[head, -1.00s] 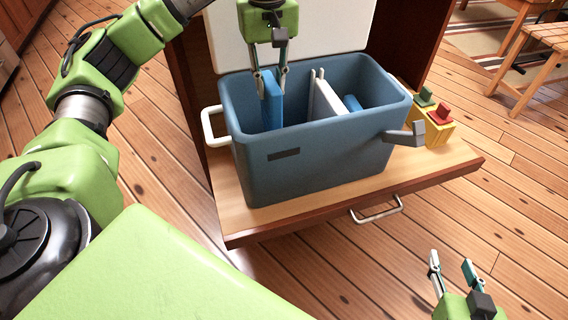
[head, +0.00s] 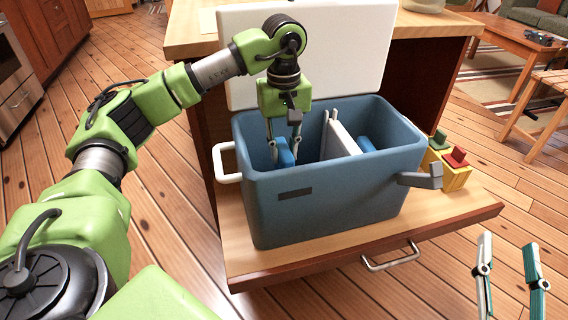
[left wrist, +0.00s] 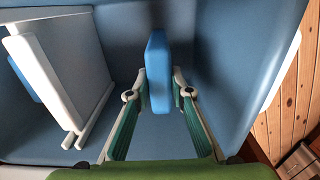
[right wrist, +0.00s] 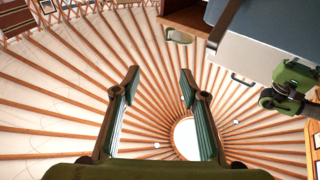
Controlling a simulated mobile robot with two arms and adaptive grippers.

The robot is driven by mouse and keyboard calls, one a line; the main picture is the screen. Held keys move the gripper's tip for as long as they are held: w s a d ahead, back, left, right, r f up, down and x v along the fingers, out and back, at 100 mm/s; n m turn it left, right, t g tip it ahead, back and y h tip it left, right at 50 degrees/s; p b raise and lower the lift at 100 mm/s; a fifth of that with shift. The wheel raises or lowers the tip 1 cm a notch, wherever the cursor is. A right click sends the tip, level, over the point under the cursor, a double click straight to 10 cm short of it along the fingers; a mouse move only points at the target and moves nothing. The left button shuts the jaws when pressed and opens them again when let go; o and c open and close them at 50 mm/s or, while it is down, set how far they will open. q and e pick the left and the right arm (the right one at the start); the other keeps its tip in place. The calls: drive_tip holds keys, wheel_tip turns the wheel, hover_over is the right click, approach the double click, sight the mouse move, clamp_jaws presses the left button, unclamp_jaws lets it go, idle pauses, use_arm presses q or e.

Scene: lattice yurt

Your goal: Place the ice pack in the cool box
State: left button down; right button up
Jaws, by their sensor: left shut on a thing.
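The blue cool box (head: 335,210) stands open on a wooden shelf, its white lid (head: 360,55) raised behind it. My left gripper (head: 285,160) reaches down into the left part of the box. It is shut on the blue ice pack (head: 287,153), which is upright inside the walls. The left wrist view shows the ice pack (left wrist: 158,75) between both fingers; whether it touches the floor of the box I cannot tell. My right gripper (head: 510,270) is open and empty at the lower right, away from the box.
A white divider (head: 340,140) stands inside the box, right of the ice pack. Another blue item (head: 366,145) lies beyond it. A white handle (head: 227,165) and a grey latch (head: 422,178) stick out from the box. A yellow holder (head: 455,177) with green and red tops stands to the right.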

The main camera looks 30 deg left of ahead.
use_arm(q)
wheel_tip(320, 180, down, 4)
drive_tip(key=shift+r+b, duration=0.25)
drive_tip(key=shift+b, duration=0.2)
use_arm(e)
drive_tip(key=r+t, duration=0.1)
drive_tip(key=r, duration=0.1)
drive_tip(key=s+r+t, duration=0.1)
drive_tip(key=s+r+t+y, duration=0.1)
drive_tip(key=r, duration=0.1)
drive_tip(key=shift+a+r, duration=0.1)
drive_tip(key=shift+r, duration=0.2)
use_arm(q)
drive_tip(key=shift+f, duration=0.1)
use_arm(e)
drive_tip(key=shift+s, duration=0.1)
use_arm(q)
drive_tip(key=c, duration=1.8)
unclamp_jaws()
use_arm(e)
drive_tip(key=shift+r, duration=0.1)
